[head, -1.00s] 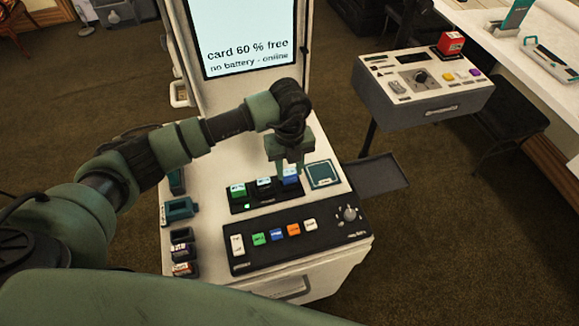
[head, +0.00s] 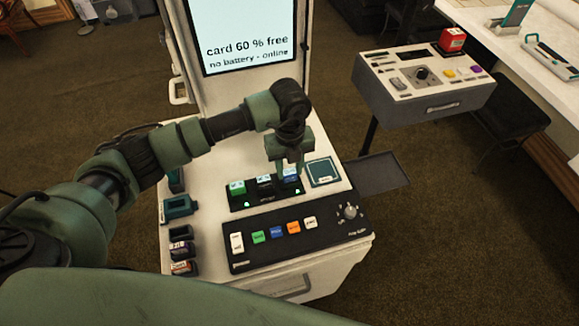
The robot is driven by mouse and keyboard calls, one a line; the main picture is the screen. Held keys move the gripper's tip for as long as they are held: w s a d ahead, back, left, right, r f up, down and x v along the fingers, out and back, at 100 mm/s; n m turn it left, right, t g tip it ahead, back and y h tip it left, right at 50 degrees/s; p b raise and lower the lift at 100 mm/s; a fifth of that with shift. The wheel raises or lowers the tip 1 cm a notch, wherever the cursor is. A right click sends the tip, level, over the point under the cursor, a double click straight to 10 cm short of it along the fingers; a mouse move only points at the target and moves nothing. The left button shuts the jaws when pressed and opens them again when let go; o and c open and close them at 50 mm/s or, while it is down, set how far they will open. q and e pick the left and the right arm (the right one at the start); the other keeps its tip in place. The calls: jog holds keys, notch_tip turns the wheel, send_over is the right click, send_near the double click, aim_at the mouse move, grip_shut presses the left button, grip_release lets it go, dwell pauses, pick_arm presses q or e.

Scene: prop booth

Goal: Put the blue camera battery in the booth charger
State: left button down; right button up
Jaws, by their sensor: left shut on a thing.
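The blue battery (head: 291,177) sits upright in the right bay of the black charger (head: 268,199) on the white booth counter. My left gripper (head: 290,167) points down from above and is shut on the top of the blue battery, partly hiding it. A green battery (head: 237,188) stands in the charger's left bay and a dark one with a pale top (head: 264,182) in the middle bay. Green lights show at the charger's left and right bays. My right gripper is not in view.
A teal-framed pad (head: 322,172) lies just right of the charger. A black control panel (head: 295,236) with coloured buttons lies in front. Small holders (head: 180,208) line the counter's left edge. The screen (head: 245,35) reads "no battery - online".

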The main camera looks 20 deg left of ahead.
pick_arm(q)
jog(key=c, duration=0.9)
grip_release()
jog(key=shift+r, duration=0.15)
jog(key=shift+r+p, duration=2.5)
jog(key=shift+r, duration=0.95)
jog(key=shift+f, duration=0.1)
